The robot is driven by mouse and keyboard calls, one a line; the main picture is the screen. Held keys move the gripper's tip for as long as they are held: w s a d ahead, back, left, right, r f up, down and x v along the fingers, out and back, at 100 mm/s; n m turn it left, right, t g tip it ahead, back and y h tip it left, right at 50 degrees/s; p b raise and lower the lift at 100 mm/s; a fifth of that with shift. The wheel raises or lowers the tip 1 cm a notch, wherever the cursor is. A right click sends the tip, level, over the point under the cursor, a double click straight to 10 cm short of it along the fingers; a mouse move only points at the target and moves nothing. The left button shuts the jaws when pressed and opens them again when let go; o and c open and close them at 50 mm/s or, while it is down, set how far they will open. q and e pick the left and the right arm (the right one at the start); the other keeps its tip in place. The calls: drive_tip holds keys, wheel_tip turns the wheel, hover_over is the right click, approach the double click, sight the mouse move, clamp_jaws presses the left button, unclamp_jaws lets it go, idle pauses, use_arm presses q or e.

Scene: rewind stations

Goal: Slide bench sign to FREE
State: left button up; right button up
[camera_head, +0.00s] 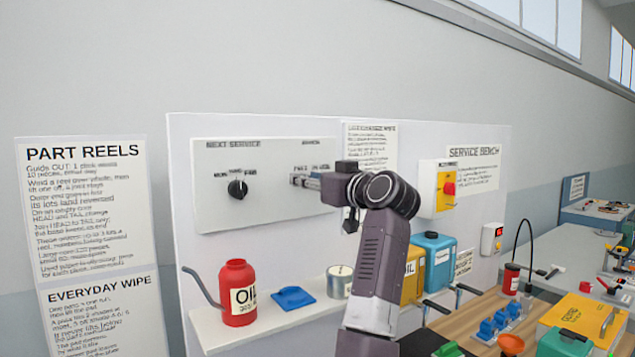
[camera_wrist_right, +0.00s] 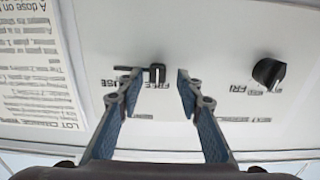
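The bench sign is a slider on the pale wall panel (camera_head: 262,205), under small, blurred lettering. In the right wrist view, its dark handle (camera_wrist_right: 155,73) shows near the printed words FREE and USE. That view looks turned upside down. My right gripper (camera_wrist_right: 159,80) is open, with one blue-padded finger on each side of the handle and a gap visible at least on the right. In the head view my right gripper (camera_head: 308,181) reaches the panel from the right and covers part of the slider. My left gripper is not in view.
A black rotary knob (camera_head: 238,188) is left of the slider. Below, a shelf holds a red oil can (camera_head: 238,292), a blue item (camera_head: 293,297) and a tin (camera_head: 340,281). A yellow switch box (camera_head: 439,188) is to the right, above a cluttered wooden bench (camera_head: 470,322).

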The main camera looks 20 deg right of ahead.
drive_tip(key=s+d, duration=0.1)
drive_tip(key=s, duration=1)
drive_tip(key=shift+s+d, duration=0.15)
drive_tip(key=shift+s, duration=0.2)
drive_tip(key=shift+r, duration=0.1)
